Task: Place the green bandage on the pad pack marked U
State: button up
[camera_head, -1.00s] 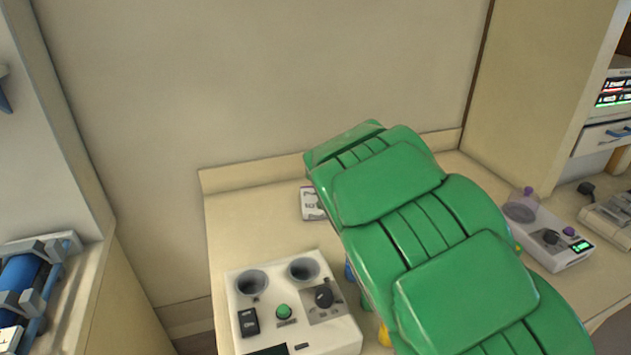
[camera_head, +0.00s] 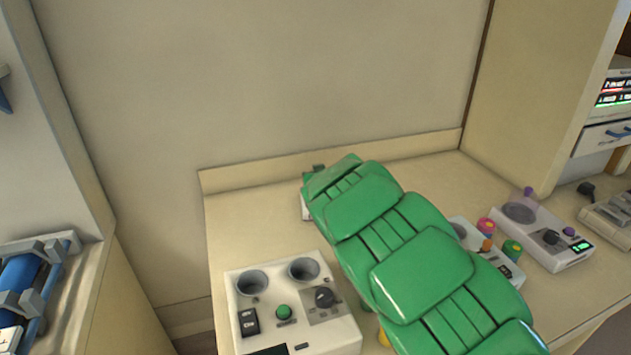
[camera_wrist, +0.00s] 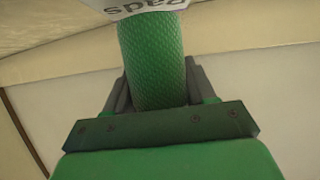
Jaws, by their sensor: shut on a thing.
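My gripper (camera_wrist: 158,85) is shut on the green bandage (camera_wrist: 152,50), a textured green roll that stands lengthwise between the fingers in the wrist view. A white pad pack (camera_wrist: 150,5) with the printed word "Pads" shows at the top edge, right at the far end of the bandage. I cannot tell whether they touch. In the head view only a sliver of the white pack (camera_head: 305,208) shows beside my green arm, which hides the rest. The letter U cannot be read in either view.
A white console (camera_head: 290,330) with two round cups stands at the front left of the counter (camera_head: 235,220). Right of my arm are a device with coloured knobs (camera_head: 512,250) and a white device with a green display (camera_head: 550,238). The back wall (camera_head: 270,90) is close behind.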

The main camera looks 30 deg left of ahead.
jog(key=shift+f, duration=0.8)
jog(key=shift+f, duration=0.1)
jog(key=o, duration=1)
jog(key=shift+o, duration=0.2)
jog(key=shift+v, duration=0.9)
jog(key=v, duration=1)
jog(key=shift+s+d, duration=0.1)
